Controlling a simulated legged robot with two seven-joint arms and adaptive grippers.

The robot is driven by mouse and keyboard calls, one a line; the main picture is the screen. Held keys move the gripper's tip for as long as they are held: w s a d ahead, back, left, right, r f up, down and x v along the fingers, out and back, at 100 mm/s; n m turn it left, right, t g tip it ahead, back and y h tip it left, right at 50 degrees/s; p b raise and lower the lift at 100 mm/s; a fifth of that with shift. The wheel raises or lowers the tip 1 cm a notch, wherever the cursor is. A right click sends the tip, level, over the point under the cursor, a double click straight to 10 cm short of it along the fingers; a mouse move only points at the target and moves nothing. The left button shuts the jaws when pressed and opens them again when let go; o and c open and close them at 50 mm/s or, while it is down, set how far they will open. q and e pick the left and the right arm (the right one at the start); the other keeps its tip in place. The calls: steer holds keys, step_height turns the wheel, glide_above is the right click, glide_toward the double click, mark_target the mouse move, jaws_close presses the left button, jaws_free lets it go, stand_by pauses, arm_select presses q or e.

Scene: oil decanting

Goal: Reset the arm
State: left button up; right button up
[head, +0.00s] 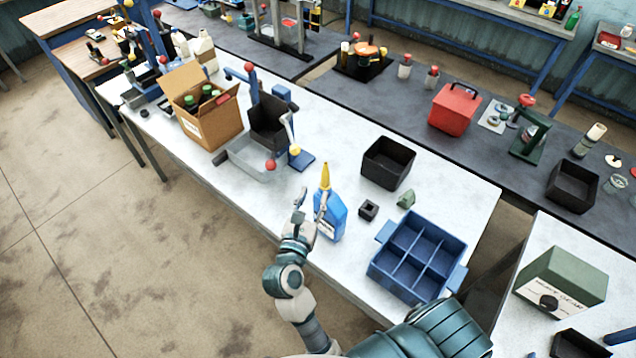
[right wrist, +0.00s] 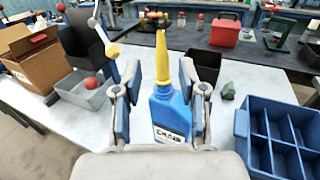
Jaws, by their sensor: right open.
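My right gripper (head: 311,203) is open at the front edge of the white table. A blue bottle with a tall yellow spout (head: 331,222) stands upright on the table, just beyond and slightly right of the gripper in the head view. In the right wrist view the blue bottle (right wrist: 170,112) shows between the two spread fingers of the gripper (right wrist: 162,95), with a gap on either side. I cannot tell its exact depth relative to the fingertips. My left gripper is not in view.
A blue divided crate (head: 412,290) stands right of the bottle. A black bin (head: 388,163), a small black block (head: 368,210) and a green piece (head: 406,198) are nearby. A grey tray (head: 245,170) and a cardboard box (head: 213,128) stand left. Open floor lies left.

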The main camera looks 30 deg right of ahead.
steer(key=shift+s+a, duration=0.35)
steer(key=shift+d, duration=0.1)
